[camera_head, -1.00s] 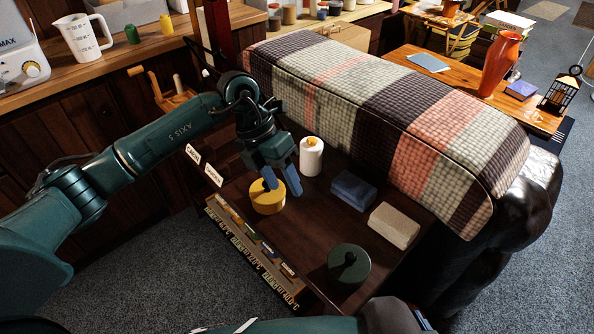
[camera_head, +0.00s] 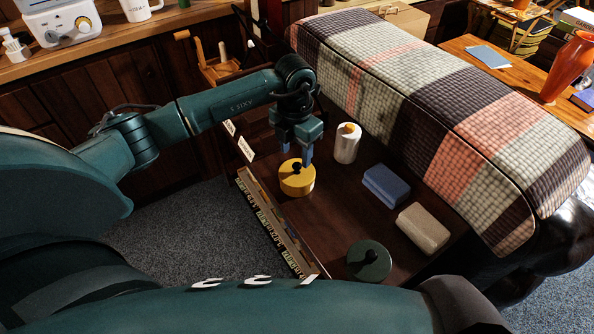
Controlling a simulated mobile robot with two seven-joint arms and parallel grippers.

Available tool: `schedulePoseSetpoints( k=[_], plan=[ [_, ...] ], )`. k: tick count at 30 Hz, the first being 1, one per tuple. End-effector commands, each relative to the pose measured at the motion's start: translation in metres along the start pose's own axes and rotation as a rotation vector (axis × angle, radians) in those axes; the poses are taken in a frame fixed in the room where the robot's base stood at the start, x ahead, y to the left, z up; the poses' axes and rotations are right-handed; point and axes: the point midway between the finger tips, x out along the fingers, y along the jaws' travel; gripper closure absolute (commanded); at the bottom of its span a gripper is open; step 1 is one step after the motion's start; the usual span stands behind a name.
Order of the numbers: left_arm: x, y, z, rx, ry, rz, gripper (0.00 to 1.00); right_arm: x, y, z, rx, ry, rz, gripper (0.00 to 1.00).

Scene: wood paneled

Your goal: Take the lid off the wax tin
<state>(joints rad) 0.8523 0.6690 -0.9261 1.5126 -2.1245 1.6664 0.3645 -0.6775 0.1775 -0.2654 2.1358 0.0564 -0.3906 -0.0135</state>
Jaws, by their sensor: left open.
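A round yellow tin (camera_head: 297,184) stands on the dark wooden table, with a small dark knob (camera_head: 297,168) on top. My left gripper (camera_head: 296,152) points down just above the tin, its blue fingers apart near the knob. Nothing shows between the fingers; I cannot tell whether they touch the lid. A dark green round piece (camera_head: 369,262) with a knob lies near the table's front edge. I cannot tell whether it is a tin or a lid. My right gripper is out of view.
A white candle (camera_head: 347,145) stands just right of my left gripper. A blue block (camera_head: 386,186) and a beige block (camera_head: 423,229) lie further right. A rack with labels (camera_head: 273,222) runs along the table's left edge. A plaid-covered bench (camera_head: 420,110) stands behind.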

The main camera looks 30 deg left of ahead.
Motion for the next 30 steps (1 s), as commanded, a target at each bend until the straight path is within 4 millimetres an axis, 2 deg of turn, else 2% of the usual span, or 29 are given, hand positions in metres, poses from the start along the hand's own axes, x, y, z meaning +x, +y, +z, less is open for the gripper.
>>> schedulePoseSetpoints(
  k=[3, 7, 16, 30],
  plan=[
    [0.019, -0.001, 0.003, 0.000, 0.004, -0.002, 0.50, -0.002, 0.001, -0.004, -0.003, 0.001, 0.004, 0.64],
    [0.035, -0.001, 0.003, -0.001, 0.003, -0.001, 0.50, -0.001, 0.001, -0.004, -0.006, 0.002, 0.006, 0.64],
    [0.040, 0.000, 0.004, 0.000, 0.000, 0.000, 0.50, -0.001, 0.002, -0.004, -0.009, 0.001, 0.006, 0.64],
    [0.040, 0.000, 0.004, 0.000, 0.001, 0.000, 0.88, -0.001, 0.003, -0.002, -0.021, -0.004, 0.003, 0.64]
  ],
)
